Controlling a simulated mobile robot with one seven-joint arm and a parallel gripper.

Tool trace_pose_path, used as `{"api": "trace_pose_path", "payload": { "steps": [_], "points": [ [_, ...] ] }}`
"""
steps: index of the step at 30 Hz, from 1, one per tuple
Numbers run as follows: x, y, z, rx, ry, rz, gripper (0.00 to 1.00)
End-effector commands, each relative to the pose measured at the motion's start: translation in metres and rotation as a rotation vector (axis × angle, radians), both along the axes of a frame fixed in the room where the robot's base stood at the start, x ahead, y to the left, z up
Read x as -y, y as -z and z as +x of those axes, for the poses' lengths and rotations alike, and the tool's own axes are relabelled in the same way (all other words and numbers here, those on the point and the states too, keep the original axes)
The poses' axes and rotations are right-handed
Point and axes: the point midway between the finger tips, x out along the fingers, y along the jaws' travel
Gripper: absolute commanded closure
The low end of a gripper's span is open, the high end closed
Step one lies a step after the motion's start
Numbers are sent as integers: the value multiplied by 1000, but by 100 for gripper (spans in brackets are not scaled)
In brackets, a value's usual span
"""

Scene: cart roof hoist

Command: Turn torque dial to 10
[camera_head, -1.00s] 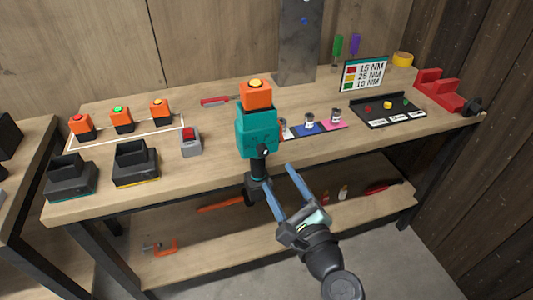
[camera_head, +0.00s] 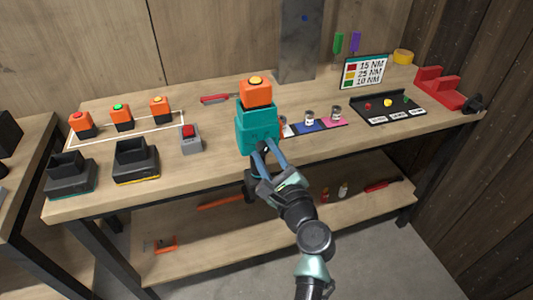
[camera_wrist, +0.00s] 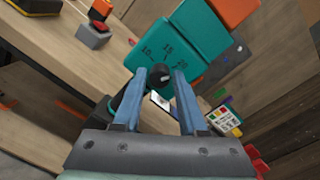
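The teal tool (camera_head: 257,128), with an orange battery and yellow button (camera_head: 256,88) on top, stands upright at the bench's front edge. The torque dial (camera_wrist: 160,73) is a small dark knob below these marks. Its pointer setting cannot be read. My gripper (camera_head: 267,145) is at the tool's front. In the wrist view my gripper (camera_wrist: 160,78) has its blue fingers apart, one on each side of the dial; contact is not clear.
A sign (camera_head: 364,73) lists 15 NM red, 25 NM yellow, 10 NM green. Orange batteries (camera_head: 121,118), black chargers (camera_head: 136,162) and a grey red-button box (camera_head: 190,138) stand left. A black tray (camera_head: 388,108) and red holder (camera_head: 440,88) are right. A shelf (camera_head: 210,235) lies below.

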Motion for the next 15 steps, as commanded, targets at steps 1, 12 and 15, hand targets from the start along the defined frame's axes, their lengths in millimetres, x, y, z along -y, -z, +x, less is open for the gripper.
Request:
{"api": "trace_pose_path", "payload": {
  "steps": [1,12,15],
  "points": [
    [0,0,0,0,0,0,70],
    [0,0,0,0,0,0,100],
    [0,1,0,2,1,-8,100]
  ]
}}
